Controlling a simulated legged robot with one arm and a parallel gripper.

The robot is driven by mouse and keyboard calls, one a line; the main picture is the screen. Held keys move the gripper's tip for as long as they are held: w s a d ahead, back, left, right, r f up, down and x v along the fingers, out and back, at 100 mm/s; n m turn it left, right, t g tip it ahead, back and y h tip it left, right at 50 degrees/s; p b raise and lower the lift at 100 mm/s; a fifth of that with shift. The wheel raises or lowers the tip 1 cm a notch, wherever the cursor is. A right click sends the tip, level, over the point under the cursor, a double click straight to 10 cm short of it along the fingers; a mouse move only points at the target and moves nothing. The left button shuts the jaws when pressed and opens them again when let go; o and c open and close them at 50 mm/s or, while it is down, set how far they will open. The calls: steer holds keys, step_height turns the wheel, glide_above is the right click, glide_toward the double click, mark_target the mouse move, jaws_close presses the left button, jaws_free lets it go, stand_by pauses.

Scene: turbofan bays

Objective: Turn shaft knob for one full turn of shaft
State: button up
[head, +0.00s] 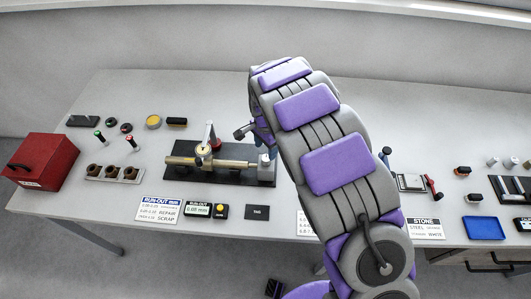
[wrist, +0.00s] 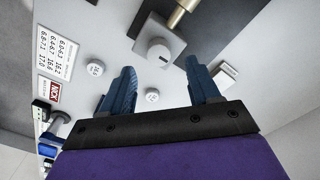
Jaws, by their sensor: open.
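The brass shaft (head: 215,162) lies across a black base plate (head: 190,178) on the table, with a dial gauge (head: 203,149) standing over it. A light grey block or knob (head: 264,166) is at the shaft's right end. In the wrist view this grey end piece (wrist: 158,52) sits ahead, with the brass shaft (wrist: 180,14) running up behind it. My gripper (wrist: 160,66) is open, its blue fingers either side of the end piece in the picture; whether they are level with it I cannot tell. Nothing is between the fingers. In the head view my arm hides most of the gripper.
A red toolbox (head: 45,160) and a holder with several brown bushings (head: 115,173) stand left. A RUN-OUT card (head: 159,208) and display (head: 198,210) lie in front of the rig. A blue tray (head: 484,228) is right. Small round pieces (wrist: 152,95) lie near the fingers.

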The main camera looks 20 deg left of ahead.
mark_target(267, 157)
step_height(267, 157, up, 12)
steer(key=shift+a+f+p, duration=0.15)
steer(key=shift+a+p, duration=0.05)
steer(key=shift+p, duration=0.15)
steer(key=shift+w, duration=0.1)
steer(key=s+d+r+b, duration=0.1)
steer(key=s+d+r, duration=0.15)
steer(key=d, duration=0.45)
steer(key=s+d+r+n, duration=0.1)
steer(key=s+d+r, duration=0.1)
steer(key=s+d, duration=0.35)
steer(key=s+d+r+b, duration=0.1)
steer(key=s+d+r, duration=0.1)
steer(key=d, duration=0.7)
steer(key=s+d+f+n+b, duration=0.1)
steer(key=s+d, duration=0.2)
steer(key=s, duration=0.5)
steer(key=s+d+f+n+g, duration=0.1)
steer(key=s+d+n, duration=0.1)
steer(key=s, duration=0.5)
steer(key=s+d+f+n+b, duration=0.1)
steer(key=s+d, duration=0.3)
steer(key=s, duration=0.4)
steer(key=shift+s+d+n+g+b, duration=0.35)
steer(key=shift+n+g, duration=0.05)
steer(key=shift+n, duration=0.3)
